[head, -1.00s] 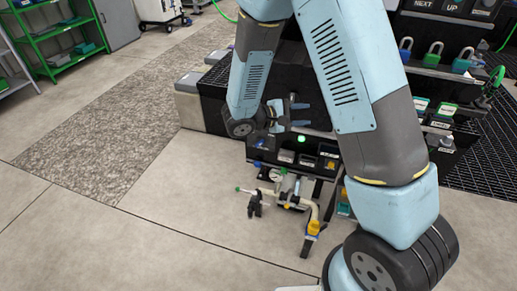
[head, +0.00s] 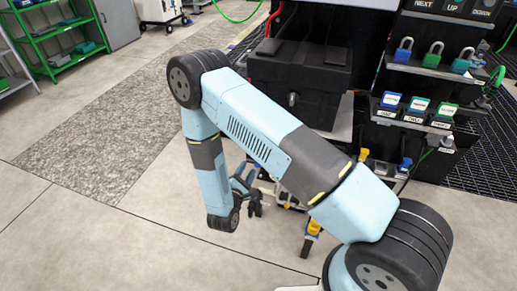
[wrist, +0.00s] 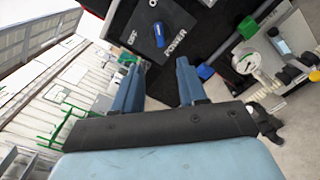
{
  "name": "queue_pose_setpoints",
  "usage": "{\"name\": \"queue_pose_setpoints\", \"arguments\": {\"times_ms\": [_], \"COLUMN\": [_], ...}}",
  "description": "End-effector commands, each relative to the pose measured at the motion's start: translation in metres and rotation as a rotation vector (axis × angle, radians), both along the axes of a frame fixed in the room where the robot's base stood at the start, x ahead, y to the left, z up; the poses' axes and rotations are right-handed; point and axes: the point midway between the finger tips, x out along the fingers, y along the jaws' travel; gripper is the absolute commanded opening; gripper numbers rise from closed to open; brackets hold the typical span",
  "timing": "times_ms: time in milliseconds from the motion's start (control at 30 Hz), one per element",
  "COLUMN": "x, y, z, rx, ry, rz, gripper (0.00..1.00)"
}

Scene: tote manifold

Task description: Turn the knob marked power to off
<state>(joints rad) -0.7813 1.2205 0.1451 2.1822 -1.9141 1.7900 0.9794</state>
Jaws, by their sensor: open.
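The power knob (wrist: 160,34) is a blue lever-shaped knob on a black panel (wrist: 195,35), at the top of the wrist view. White lettering reading POWER runs beside it, OFF is printed to its left, and another label above is cut off. The knob points roughly up and down in the picture. My gripper (wrist: 156,70) is open and empty. Its two blue fingers stand apart, and the knob shows beyond and between their tips without visible contact.
A round gauge (wrist: 245,62), a green handle (wrist: 248,27) and pale piping are right of my fingers. In the head view, padlocks (head: 433,54) and coloured cards (head: 417,107) sit on shelves at right. A yellow-handled valve (head: 313,228) stands near my arm. Floor at left is clear.

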Motion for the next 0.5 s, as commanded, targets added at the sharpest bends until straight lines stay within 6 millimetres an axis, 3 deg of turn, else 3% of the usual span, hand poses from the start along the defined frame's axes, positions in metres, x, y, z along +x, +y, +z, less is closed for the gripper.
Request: {"name": "queue_pose_setpoints", "arguments": {"times_ms": [167, 500], "x": [0.008, 0.061], "y": [-0.002, -0.022], "z": [-0.003, -0.003], "rx": [0.001, 0.001], "ry": [0.0, -0.001], "rz": [0.009, 0.006], "gripper": [0.41, 0.41]}}
